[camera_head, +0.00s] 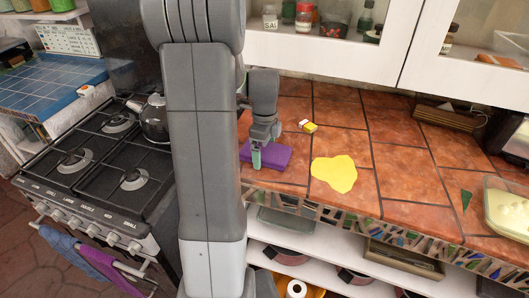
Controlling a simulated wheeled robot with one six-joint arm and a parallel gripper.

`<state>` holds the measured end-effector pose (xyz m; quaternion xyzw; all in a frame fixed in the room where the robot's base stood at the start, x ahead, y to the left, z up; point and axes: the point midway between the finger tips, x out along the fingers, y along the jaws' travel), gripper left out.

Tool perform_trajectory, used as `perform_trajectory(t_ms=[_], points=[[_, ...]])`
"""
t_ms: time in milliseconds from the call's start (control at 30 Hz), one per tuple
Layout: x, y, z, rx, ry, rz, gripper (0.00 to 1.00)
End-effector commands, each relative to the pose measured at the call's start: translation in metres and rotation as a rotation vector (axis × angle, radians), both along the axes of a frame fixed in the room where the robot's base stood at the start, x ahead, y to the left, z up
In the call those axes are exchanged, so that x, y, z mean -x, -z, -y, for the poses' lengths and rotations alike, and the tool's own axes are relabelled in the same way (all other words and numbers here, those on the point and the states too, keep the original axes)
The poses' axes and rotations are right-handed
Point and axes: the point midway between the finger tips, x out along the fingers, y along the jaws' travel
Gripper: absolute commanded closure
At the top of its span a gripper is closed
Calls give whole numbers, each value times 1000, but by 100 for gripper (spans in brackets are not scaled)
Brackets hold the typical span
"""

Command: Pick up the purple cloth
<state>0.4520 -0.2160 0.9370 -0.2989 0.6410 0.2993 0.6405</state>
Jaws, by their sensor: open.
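The purple cloth (279,154) lies flat on the terracotta-tiled counter, close to its front edge. My gripper (256,158) is at the left part of the cloth, pointing down, with a pale green part at its tip. It is open. The gripper and my arm hide the cloth's left part. Whether the fingertips touch the cloth cannot be told from this view.
A flat yellow piece (334,173) lies right of the cloth, and a small yellow-and-white block (307,126) lies behind it. A stove (100,165) with a kettle (155,120) stands at left. White cabinets (330,50) hang above the counter. A pale container (508,208) sits at far right.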

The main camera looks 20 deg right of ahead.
Motion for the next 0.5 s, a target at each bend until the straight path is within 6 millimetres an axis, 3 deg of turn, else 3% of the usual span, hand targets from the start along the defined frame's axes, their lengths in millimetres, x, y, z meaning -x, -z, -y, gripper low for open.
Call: perform_trajectory(t_ms=[267,500], points=[[0,4,0,1,0,1,0],[0,3,0,1,0,1,46]])
